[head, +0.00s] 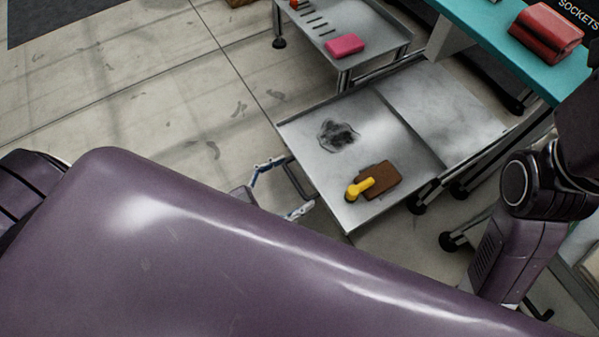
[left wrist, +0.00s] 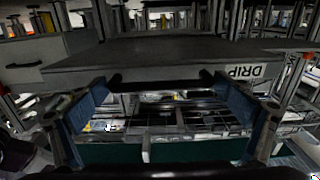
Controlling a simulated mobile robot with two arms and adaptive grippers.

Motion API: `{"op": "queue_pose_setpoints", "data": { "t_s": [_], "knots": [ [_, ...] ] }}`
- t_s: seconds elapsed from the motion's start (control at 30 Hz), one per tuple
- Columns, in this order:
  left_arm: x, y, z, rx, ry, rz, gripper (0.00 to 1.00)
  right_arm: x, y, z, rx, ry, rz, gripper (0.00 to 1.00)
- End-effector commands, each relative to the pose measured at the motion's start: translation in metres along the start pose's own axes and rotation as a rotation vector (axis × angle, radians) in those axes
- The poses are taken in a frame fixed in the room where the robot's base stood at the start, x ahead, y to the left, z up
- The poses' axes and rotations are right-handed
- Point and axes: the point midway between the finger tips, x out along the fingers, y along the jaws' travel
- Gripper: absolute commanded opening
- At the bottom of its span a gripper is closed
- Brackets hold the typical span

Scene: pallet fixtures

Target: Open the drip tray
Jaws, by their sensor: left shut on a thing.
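The drip tray (head: 305,128) is a flat grey metal tray that sticks out from a metal unit (head: 445,105). It bears a dark oily stain, a brown block (head: 380,184) and a yellow object (head: 360,187). Its bar handle (head: 299,183) is on the near-left edge. My left gripper (head: 284,188) is at this handle. In the left wrist view the tray front (left wrist: 150,62) carries a "DRIP" label (left wrist: 243,71), and the dark handle bar (left wrist: 160,77) runs between my blue-padded fingers (left wrist: 158,88). The gripper is shut on the handle. My right gripper is out of view.
A wheeled metal cart (head: 388,38) with a pink block (head: 344,45) stands behind the tray. A teal bench (head: 470,22) with a red case (head: 546,32) is at the upper right. The concrete floor (head: 150,90) left of the tray is clear.

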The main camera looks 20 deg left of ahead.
Motion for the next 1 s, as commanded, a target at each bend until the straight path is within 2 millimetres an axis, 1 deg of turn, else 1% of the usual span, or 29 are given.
{"op": "queue_pose_setpoints", "data": {
  "t_s": [0.03,0.23,0.27,0.3,0.53,0.67,0.77,1.0],
  "knots": [
    [-0.001,0.004,0.002,-0.005,-0.002,0.005,0.52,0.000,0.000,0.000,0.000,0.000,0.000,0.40],
    [-0.001,0.005,0.002,-0.005,-0.002,0.006,0.52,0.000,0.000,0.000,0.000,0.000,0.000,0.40],
    [-0.001,0.005,0.002,-0.005,-0.003,0.006,0.99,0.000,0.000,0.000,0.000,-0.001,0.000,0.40],
    [-0.001,0.005,0.002,-0.005,-0.003,0.006,1.00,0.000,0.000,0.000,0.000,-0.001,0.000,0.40],
    [-0.001,0.003,0.002,-0.003,-0.003,0.004,1.00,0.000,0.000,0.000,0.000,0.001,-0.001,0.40],
    [-0.009,0.003,0.002,-0.002,-0.004,0.003,1.00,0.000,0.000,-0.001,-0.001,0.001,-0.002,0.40],
    [-0.025,0.003,0.002,-0.002,-0.007,0.004,1.00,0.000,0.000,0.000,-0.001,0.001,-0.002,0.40],
    [-0.076,0.003,0.002,-0.003,-0.006,0.003,1.00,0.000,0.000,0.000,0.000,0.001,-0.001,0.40]
  ]
}}
